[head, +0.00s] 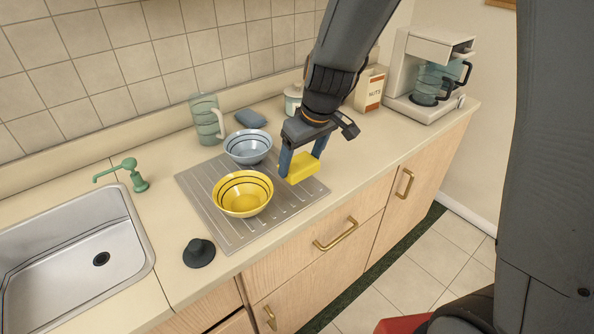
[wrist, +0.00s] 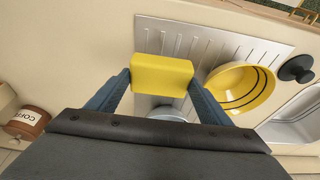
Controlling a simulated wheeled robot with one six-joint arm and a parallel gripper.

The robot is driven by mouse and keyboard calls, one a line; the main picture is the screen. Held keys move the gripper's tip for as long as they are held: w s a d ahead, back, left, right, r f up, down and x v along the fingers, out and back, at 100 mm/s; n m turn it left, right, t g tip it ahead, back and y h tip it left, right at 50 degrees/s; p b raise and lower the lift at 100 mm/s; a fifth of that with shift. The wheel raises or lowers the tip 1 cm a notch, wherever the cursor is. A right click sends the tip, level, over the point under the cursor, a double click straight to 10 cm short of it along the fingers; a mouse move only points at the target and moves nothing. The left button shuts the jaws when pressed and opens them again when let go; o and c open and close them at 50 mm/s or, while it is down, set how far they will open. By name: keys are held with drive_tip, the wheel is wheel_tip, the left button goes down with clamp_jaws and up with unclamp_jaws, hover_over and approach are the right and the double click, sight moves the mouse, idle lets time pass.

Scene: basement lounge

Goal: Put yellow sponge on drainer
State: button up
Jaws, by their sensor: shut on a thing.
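The yellow sponge (head: 302,168) is held between the two blue fingers of my gripper (head: 301,160). In the wrist view the sponge (wrist: 161,75) sits squarely between the fingertips. The drainer (head: 222,232) is a flat grey ribbed metal sheet on the counter. The sponge is over the drainer's right end in the head view; I cannot tell whether it touches the surface. The drainer also shows behind the sponge in the wrist view (wrist: 190,38). A yellow bowl (head: 243,194) and a light blue bowl (head: 248,146) stand on the drainer, left of the sponge.
A sink (head: 75,258) lies left of the drainer, with a green tap (head: 133,177) behind it. A black stopper (head: 199,252) is near the front edge. A pitcher (head: 207,118), blue cloth (head: 251,118), nuts box (head: 370,88) and coffee maker (head: 425,75) stand behind.

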sight(303, 165)
drive_tip(key=shift+f, duration=2.15)
drive_tip(key=shift+f, duration=0.15)
drive_tip(key=o, duration=1.1)
drive_tip(key=shift+r, duration=0.45)
drive_tip(key=b+v, duration=0.2)
drive_tip(key=v, duration=0.9)
drive_tip(key=s+d+f+m+h, duration=0.1)
drive_tip(key=s+d+f+m, duration=0.2)
drive_tip(key=s+d, duration=0.2)
drive_tip(key=s+d+f+m+g+h, duration=0.1)
drive_tip(key=s+d+f+m, duration=0.2)
drive_tip(key=s+d, duration=0.3)
drive_tip(key=shift+s+d+f+m, duration=0.2)
drive_tip(key=shift+s+f+m, duration=0.2)
drive_tip(key=shift+s+f, duration=0.25)
